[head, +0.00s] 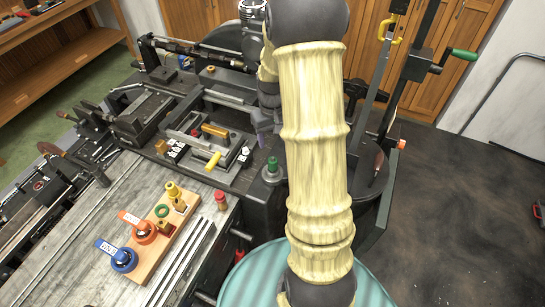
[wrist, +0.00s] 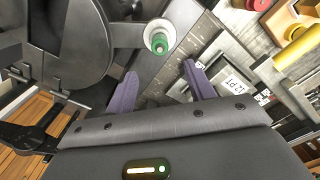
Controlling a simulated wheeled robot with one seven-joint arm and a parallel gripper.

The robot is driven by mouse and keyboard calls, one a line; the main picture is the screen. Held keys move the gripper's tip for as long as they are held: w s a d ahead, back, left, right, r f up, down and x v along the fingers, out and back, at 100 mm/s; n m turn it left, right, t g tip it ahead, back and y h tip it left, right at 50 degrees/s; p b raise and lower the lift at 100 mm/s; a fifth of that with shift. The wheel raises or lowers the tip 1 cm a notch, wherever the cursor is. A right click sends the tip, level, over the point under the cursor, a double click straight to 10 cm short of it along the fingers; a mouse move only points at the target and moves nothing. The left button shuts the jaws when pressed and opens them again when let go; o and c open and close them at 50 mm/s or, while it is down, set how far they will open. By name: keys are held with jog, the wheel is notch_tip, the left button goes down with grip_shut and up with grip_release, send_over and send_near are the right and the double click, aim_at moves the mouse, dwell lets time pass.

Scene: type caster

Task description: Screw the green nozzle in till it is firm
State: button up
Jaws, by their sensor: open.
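The green nozzle (head: 272,163) stands upright on a round grey metal seat (head: 271,177) at the side of the dark machine. In the wrist view the green nozzle (wrist: 159,44) shows from above inside the pale round seat, beyond my fingertips. My gripper (wrist: 160,76) is open, its two purple fingers apart with nothing between them. In the head view my gripper (head: 264,122) is partly hidden by my arm, above and behind the nozzle. The fingers look clear of the nozzle. How deep its thread sits is hidden.
A wooden board (head: 150,262) on the bench holds brass parts, a green ring (head: 161,210), and orange and blue tagged knobs. A red-capped piece (head: 221,200) stands beside it. A mould with a yellow handle (head: 213,161) lies left of the nozzle. A green-handled lever (head: 465,54) rises at right.

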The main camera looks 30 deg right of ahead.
aim_at(273, 159)
notch_tip(273, 159, down, 12)
jog(key=shift+r+p, duration=0.15)
jog(key=shift+p, duration=1.1)
jog(key=c, duration=1.1)
jog(key=o, duration=0.8)
